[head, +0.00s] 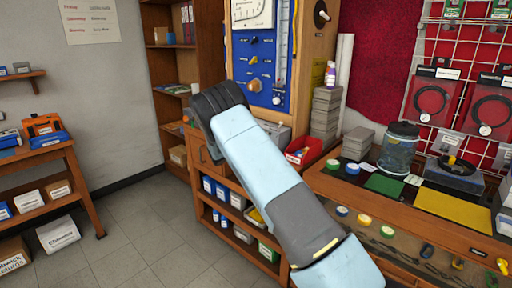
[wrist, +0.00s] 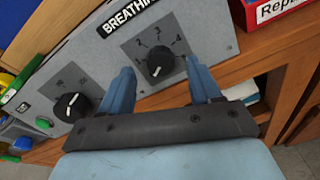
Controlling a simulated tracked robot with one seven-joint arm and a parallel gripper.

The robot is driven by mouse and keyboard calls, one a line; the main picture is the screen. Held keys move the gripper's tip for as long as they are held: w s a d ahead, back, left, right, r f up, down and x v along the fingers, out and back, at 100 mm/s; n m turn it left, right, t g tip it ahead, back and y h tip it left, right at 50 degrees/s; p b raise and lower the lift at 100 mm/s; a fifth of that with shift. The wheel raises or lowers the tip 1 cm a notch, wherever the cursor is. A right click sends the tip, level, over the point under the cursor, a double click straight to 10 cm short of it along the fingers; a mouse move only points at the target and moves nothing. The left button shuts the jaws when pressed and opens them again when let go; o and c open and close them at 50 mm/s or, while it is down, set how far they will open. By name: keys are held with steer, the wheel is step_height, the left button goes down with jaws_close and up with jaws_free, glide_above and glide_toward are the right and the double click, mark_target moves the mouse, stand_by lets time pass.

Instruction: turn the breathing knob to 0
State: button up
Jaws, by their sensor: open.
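The breathing knob (wrist: 160,62) is a round black knob on a grey plate under a "BREATHIN…" label (wrist: 128,14), whose end is cut off. Its white mark points down and slightly left in the wrist view. Digits such as 2, 3 and 4 show around it; I cannot read a 0. My gripper (wrist: 163,80) is open, with its two blue fingers apart to the left and right of the knob in the wrist view. I cannot tell whether either finger touches it. In the head view my arm hides the knob and the gripper's fingers.
A second black knob (wrist: 71,107) sits on the same grey panel, left of my fingers. Green and blue buttons are at the far left. A red box (wrist: 265,12) stands at upper right. In the head view, a blue board (head: 262,60) with a gauge rises behind my arm.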

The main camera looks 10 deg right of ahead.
steer(key=v, duration=1.1)
steer(key=shift+a, duration=0.15)
steer(key=shift+s, duration=0.1)
steer(key=s+d+r+m+g+y, duration=0.3)
steer(key=s+d+r+m, duration=0.3)
steer(key=s+d+r, duration=0.45)
steer(key=s+d+r+m+g+y, duration=0.25)
steer(key=s+d+r+m, duration=0.35)
steer(key=s, duration=0.7)
steer(key=s+a+r+m+y, duration=0.1)
steer(key=s+r+m+y, duration=0.1)
steer(key=s, duration=0.8)
steer(key=s+a+r+m+t+y, duration=0.1)
steer(key=s+a+m+y, duration=0.1)
steer(key=s, duration=0.9)
steer(key=s+a+r+m+t+y, duration=0.1)
steer(key=s+m, duration=0.4)
steer(key=s, duration=0.6)
steer(key=shift+s+a+r+y, duration=0.15)
steer(key=shift+a+r+y, duration=0.3)
steer(key=shift+r+y, duration=0.55)
steer(key=shift+f, duration=0.15)
